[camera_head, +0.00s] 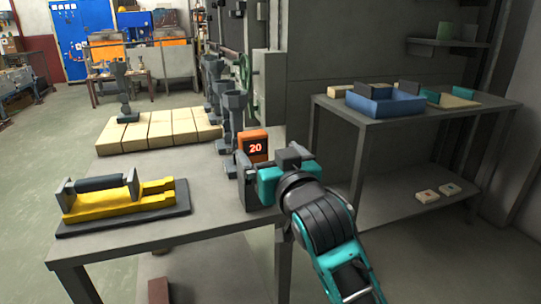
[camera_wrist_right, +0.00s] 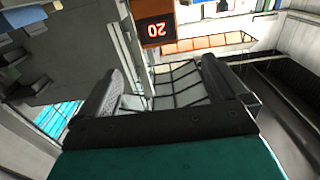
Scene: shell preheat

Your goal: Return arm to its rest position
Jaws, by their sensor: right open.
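My right gripper (camera_head: 250,172) is over the right end of the grey table, its arm coming in from the lower right. In the right wrist view its two dark fingers (camera_wrist_right: 163,82) stand apart with no object between them. An orange box (camera_head: 255,147) with a display reading 20 is just behind the gripper in the head view. This box also shows beyond the fingers in the wrist view (camera_wrist_right: 152,28). I cannot tell whether the gripper touches anything. My left gripper is not in view.
A yellow fixture (camera_head: 120,205) with a dark cylinder lies on a dark plate at the table's left. Beige blocks (camera_head: 160,132) and grey upright metal pieces (camera_head: 232,112) stand behind. A blue bin (camera_head: 385,104) is on the right-hand table (camera_head: 345,110). The grey table's (camera_head: 215,205) front middle is clear.

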